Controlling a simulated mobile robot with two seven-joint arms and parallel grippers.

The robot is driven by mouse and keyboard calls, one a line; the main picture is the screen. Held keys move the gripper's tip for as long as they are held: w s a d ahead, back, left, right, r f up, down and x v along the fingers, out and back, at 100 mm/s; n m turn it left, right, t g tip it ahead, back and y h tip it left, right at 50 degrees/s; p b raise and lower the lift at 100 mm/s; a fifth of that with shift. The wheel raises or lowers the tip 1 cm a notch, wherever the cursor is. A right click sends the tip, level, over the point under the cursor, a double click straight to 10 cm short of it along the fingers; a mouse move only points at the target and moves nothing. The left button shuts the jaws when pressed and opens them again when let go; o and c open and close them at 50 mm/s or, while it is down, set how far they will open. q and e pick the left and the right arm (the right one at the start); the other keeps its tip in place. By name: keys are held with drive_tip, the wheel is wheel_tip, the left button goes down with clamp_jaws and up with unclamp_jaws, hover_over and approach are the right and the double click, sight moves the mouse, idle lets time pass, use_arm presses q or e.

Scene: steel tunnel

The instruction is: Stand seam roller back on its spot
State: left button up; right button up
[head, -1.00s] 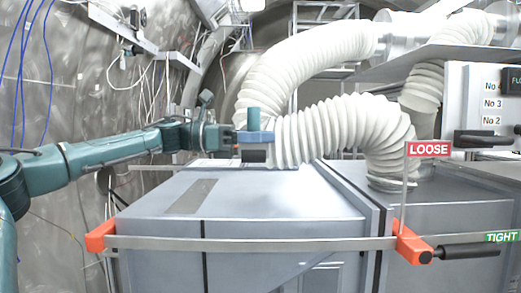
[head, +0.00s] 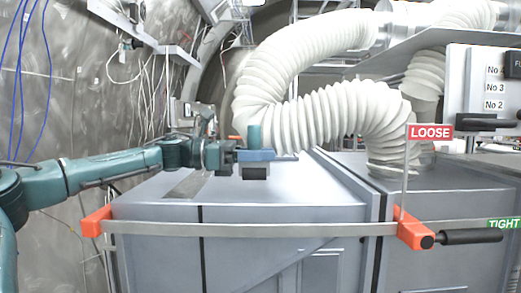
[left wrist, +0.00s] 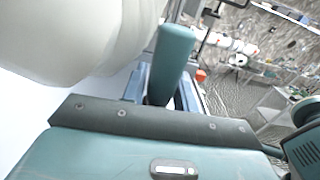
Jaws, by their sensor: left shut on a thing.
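The seam roller shows as an upright teal handle (head: 254,136) with a dark block (head: 255,173) below it in the head view. My left gripper (head: 256,155) is shut on it, with blue fingers around its middle, over the top of the grey cabinet (head: 315,185). I cannot tell whether the roller touches the cabinet top. In the left wrist view the handle (left wrist: 173,55) stands up between the fingers, and its lower end is hidden. I cannot make out a marked spot for it. My right gripper is not in view.
A white ribbed duct (head: 345,115) curves close behind and right of the roller. A darker grey strip (head: 187,184) lies on the cabinet top at left. An orange-ended clamp bar (head: 300,230) crosses the cabinet front, with a LOOSE sign (head: 430,132) on a post at right.

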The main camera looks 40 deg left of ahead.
use_arm(q)
drive_tip(key=shift+f, duration=0.35)
drive_tip(key=shift+f+b, duration=0.45)
drive_tip(key=shift+f, duration=0.05)
drive_tip(key=o, duration=1.2)
drive_tip(key=shift+c, duration=0.2)
